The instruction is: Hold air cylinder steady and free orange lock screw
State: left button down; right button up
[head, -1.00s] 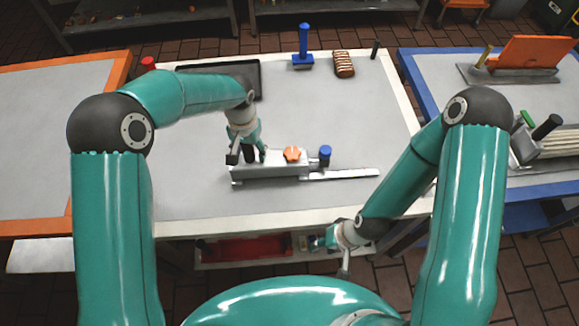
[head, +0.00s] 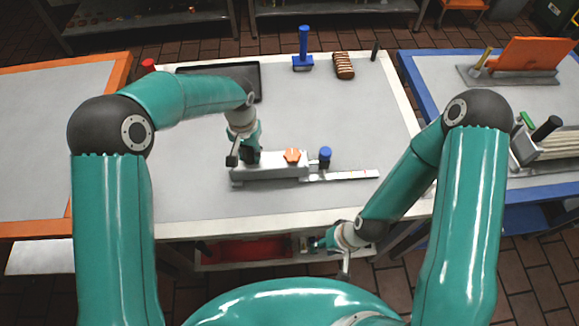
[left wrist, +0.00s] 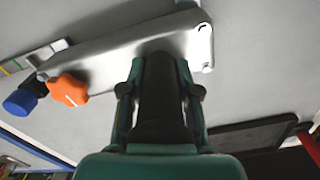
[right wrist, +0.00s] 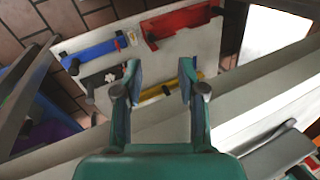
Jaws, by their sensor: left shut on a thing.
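A grey metal fixture (head: 270,168) lies on the table, with an orange star-shaped lock screw (head: 292,155) on top and a blue-capped knob (head: 325,153) at its right end. My left gripper (head: 247,158) is shut on a black upright part, probably the air cylinder (left wrist: 160,95), at the fixture's left part. The fingers hide much of it. The orange lock screw (left wrist: 68,90) also shows in the left wrist view, apart from the gripper. My right gripper (right wrist: 160,72) is open and empty, low at the table's front edge; it also shows in the head view (head: 322,241).
A flat scale bar (head: 345,174) extends right from the fixture. A black tray (head: 220,78), a blue-handled tool (head: 303,55) and a brown loaf-like item (head: 343,65) stand at the back. Below the front edge is a shelf with a red tray (right wrist: 180,22). The table right of the fixture is clear.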

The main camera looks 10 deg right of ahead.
jog(key=shift+o, duration=0.3)
jog(key=o, duration=0.5)
jog(key=shift+o, duration=0.5)
jog(key=shift+m, duration=0.5)
notch_tip(320, 180, up, 25)
jog(key=m+g, duration=0.2)
jog(key=m, duration=1)
send_over(292, 154)
jog(key=w+d, duration=0.1)
jog(key=d, duration=0.4)
jog(key=x, duration=1.1)
jog(key=shift+w+a, duration=0.2)
jog(key=shift+w, duration=0.1)
